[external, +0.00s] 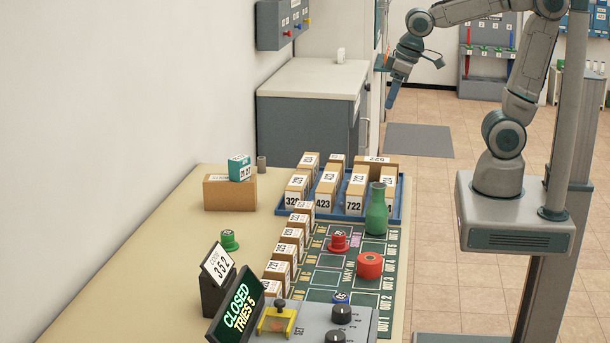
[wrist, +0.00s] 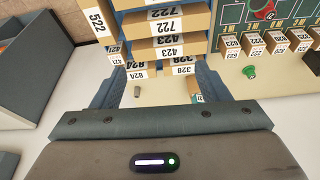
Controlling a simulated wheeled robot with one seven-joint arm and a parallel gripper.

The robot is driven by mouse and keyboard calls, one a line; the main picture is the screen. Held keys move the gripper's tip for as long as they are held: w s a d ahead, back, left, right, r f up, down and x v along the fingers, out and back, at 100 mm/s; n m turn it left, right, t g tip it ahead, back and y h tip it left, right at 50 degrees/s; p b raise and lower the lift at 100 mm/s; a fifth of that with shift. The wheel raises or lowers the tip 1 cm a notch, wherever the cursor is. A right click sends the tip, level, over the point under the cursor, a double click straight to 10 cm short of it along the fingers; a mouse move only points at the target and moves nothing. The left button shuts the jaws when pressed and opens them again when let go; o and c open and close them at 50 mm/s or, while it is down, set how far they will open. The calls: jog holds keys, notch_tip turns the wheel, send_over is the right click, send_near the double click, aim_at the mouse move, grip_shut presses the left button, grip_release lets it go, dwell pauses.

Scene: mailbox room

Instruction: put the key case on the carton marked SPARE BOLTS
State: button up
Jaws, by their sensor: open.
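A teal box with a white number label (external: 240,168), which looks like the key case, rests on the right part of a brown carton (external: 229,195) on the table's far left. Lettering on the carton's top is too small to read, so I cannot confirm SPARE BOLTS. In the wrist view a small teal and white piece (wrist: 196,98) shows beside the right finger, mostly hidden. My gripper (external: 391,102) is high past the table's far right end, well away from the carton. In the wrist view my gripper (wrist: 160,78) has its fingers apart, with nothing held.
A blue tray (external: 340,213) of numbered boxes stands at the table's far right. A grey cylinder (external: 261,164) stands by the carton. The table's left side is mostly clear.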

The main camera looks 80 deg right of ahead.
jog(key=s+f, duration=0.3)
jog(key=s, duration=0.5)
jog(key=shift+d+n, duration=0.3)
jog(key=shift+n, duration=0.1)
